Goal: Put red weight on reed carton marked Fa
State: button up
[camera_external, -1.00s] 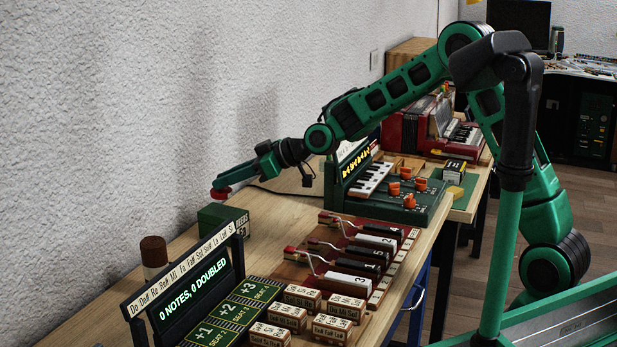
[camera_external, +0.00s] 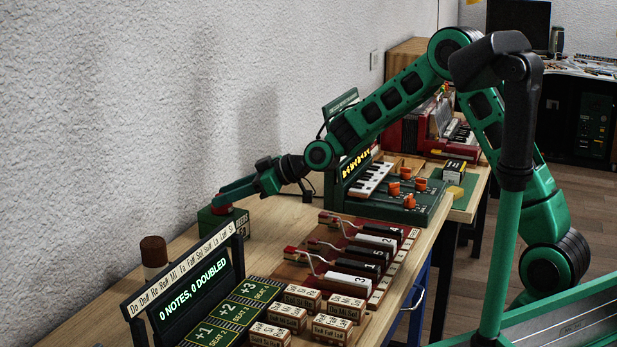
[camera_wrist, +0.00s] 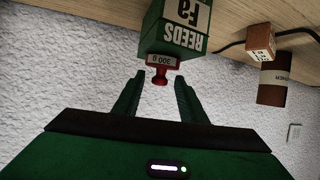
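The green reed carton (camera_external: 236,223) stands on the table by the wall; in the wrist view the carton (camera_wrist: 186,22) shows REEDS and Fa upside down. The red weight (camera_external: 221,210), marked 300 g, is at the carton's top and appears to rest on it. In the wrist view the weight (camera_wrist: 161,66) meets the carton's edge, its knob between my fingertips. My gripper (camera_wrist: 160,80) is open, with a gap on each side of the knob. In the external view my gripper (camera_external: 222,199) is just above the weight, partly hiding it.
A dark-topped cylinder (camera_external: 154,252) stands left of the carton. A note display (camera_external: 190,285) and several small boxes (camera_external: 303,297) are in front. A board with red-ended levers (camera_external: 335,250) and a keyboard unit (camera_external: 395,195) lie to the right. A cable runs behind the carton.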

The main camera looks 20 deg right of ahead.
jog(key=shift+r, duration=0.1)
jog(key=shift+s+d+r, duration=0.1)
jog(key=shift+d+r, duration=0.05)
jog(key=shift+d, duration=0.05)
jog(key=v, duration=1.1)
jog(key=shift+s+d, duration=0.15)
jog(key=shift+d, duration=0.05)
